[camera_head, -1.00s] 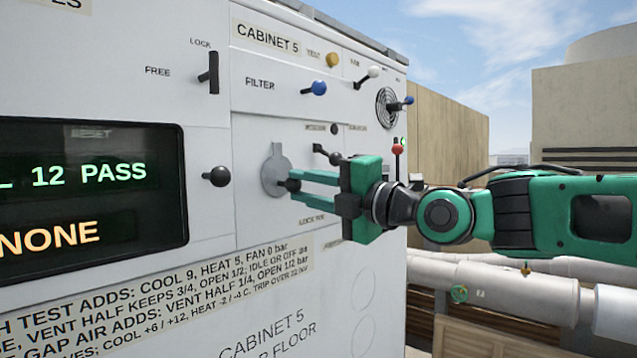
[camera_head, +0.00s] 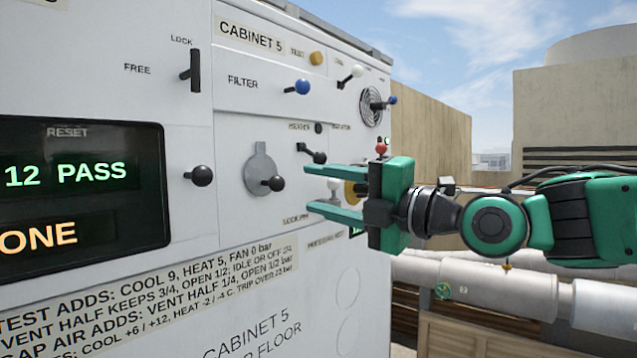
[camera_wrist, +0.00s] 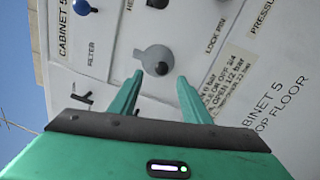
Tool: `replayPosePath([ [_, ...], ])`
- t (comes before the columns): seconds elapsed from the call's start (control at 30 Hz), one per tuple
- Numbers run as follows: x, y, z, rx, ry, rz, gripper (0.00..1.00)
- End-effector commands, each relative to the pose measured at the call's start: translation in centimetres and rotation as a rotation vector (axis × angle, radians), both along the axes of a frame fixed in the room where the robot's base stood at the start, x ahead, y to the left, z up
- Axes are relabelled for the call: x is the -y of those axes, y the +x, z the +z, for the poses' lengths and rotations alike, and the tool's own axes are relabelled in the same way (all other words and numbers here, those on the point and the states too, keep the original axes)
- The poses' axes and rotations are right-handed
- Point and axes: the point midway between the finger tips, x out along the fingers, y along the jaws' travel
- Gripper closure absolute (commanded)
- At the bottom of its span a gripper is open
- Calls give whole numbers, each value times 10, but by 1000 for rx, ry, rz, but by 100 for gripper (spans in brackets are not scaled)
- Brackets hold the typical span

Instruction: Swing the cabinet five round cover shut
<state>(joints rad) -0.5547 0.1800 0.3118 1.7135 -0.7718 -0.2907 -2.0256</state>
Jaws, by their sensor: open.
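The round cover (camera_head: 258,170) is a grey disc with a small tab on top, lying against the white front of cabinet five. A black knob (camera_head: 273,184) stands out from its lower right. In the wrist view the cover (camera_wrist: 152,55) shows ahead of the fingers, its knob (camera_wrist: 158,67) nearly between their lines. My gripper (camera_head: 328,190) is open and empty, to the right of the knob and apart from it. Both green fingers point at the panel. What lies behind the cover is hidden.
Another black knob (camera_head: 201,176) stands left of the cover. A blue filter knob (camera_head: 300,87) is higher up. The lit display (camera_head: 75,185) is at the left.

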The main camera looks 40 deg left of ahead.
Motion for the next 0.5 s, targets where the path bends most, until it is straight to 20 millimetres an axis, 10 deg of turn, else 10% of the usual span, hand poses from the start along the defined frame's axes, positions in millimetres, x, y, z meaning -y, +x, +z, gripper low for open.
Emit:
replayPosePath([
  [0.5,36,1,-3,0,2,-1,57],
])
